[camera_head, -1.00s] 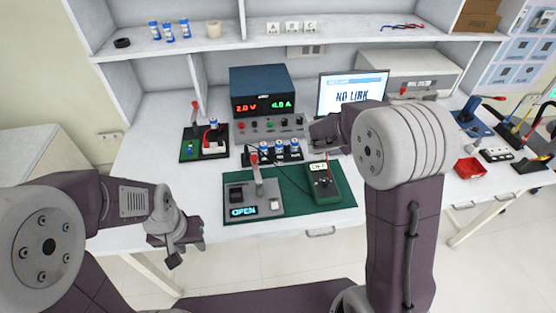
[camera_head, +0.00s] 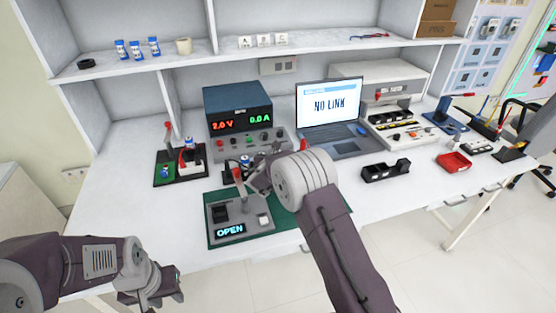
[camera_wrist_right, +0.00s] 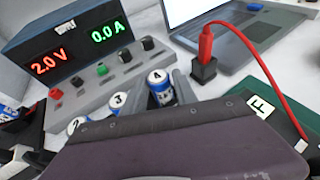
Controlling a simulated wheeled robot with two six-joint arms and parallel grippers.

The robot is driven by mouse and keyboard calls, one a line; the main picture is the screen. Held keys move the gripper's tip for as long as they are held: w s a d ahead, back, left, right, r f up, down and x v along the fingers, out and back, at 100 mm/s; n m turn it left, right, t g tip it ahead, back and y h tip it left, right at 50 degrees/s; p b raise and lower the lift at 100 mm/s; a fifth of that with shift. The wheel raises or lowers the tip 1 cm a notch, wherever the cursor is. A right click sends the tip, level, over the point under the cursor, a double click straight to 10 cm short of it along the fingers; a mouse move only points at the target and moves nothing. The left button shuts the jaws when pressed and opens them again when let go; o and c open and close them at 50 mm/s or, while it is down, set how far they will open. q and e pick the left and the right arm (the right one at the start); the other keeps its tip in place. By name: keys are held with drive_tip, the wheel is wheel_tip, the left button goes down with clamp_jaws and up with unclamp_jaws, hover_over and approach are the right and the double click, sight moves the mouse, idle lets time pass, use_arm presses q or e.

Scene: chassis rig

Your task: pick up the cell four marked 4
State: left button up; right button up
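Cell four (camera_wrist_right: 159,90), a blue and white cylinder with 4 on its cap, stands upright at the right end of a row in the right wrist view. My right gripper (camera_wrist_right: 160,92) has a grey finger on either side of it, with a visible gap on the left; I see no clear grip. In the head view my right gripper (camera_head: 258,178) is at the row in front of the power supply, and my wrist hides most of the row. My left gripper (camera_head: 158,294) hangs low at the left, away from the cells; its finger opening is unclear.
Cells marked 3 (camera_wrist_right: 118,103) and 2 (camera_wrist_right: 77,125) stand beside cell four. The power supply (camera_head: 238,110) is behind, the laptop (camera_head: 330,105) to the right. A tester reading OPEN (camera_head: 230,232) lies in front on the green mat (camera_head: 283,222). A red cable (camera_wrist_right: 252,55) arches close by.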

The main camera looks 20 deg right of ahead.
drive_tip(key=x, duration=0.4)
drive_tip(key=shift+w+f, duration=0.2)
drive_tip(key=shift+f, duration=0.25)
drive_tip(key=shift+r, duration=0.1)
clamp_jaws()
wheel_tip(320, 180, up, 5)
drive_tip(key=shift+f+p, duration=0.1)
drive_tip(key=shift+p, duration=0.5)
drive_tip(key=s+d+r+b, duration=0.2)
drive_tip(key=s+d+r, duration=0.4)
drive_tip(key=d, duration=0.3)
drive_tip(key=shift+s+d, duration=0.2)
drive_tip(key=shift+s, duration=0.3)
